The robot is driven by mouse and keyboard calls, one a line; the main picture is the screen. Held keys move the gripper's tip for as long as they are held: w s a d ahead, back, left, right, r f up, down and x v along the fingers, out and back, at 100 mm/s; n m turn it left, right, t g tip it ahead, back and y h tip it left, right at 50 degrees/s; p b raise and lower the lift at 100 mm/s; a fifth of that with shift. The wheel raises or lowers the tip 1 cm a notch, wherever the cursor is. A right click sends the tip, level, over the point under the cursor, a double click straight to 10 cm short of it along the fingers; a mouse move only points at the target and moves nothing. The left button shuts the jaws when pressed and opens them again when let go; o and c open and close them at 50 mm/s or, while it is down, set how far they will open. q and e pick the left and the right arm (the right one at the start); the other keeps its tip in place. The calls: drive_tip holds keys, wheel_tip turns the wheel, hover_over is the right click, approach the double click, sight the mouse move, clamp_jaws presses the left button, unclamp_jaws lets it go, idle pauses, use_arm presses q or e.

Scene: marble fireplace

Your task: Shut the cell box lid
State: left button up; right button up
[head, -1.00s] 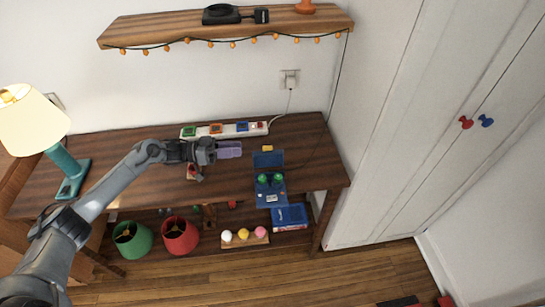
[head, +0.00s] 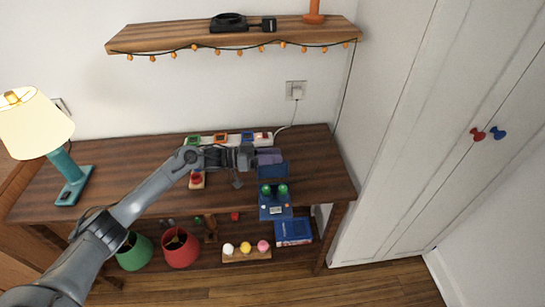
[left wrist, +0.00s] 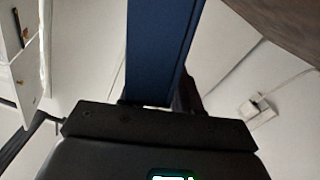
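The blue cell box (head: 275,211) stands at the front right of the wooden table. Its blue lid (head: 274,171) is open, raised at the back edge of the box. Two green round parts sit near the hinge side of the box. My left gripper (head: 270,157) has pale purple fingers and is just behind and above the lid's top edge; I cannot tell whether it touches. The fingers appear closed together and hold nothing visible. My right gripper is not in view.
A white power strip (head: 228,138) lies along the back of the table. A small red-topped item (head: 196,179) stands under my left arm. A teal lamp (head: 69,178) is at the left. A white wardrobe (head: 420,130) bounds the right side.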

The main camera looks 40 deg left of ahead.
use_arm(q)
clamp_jaws()
idle(1.5)
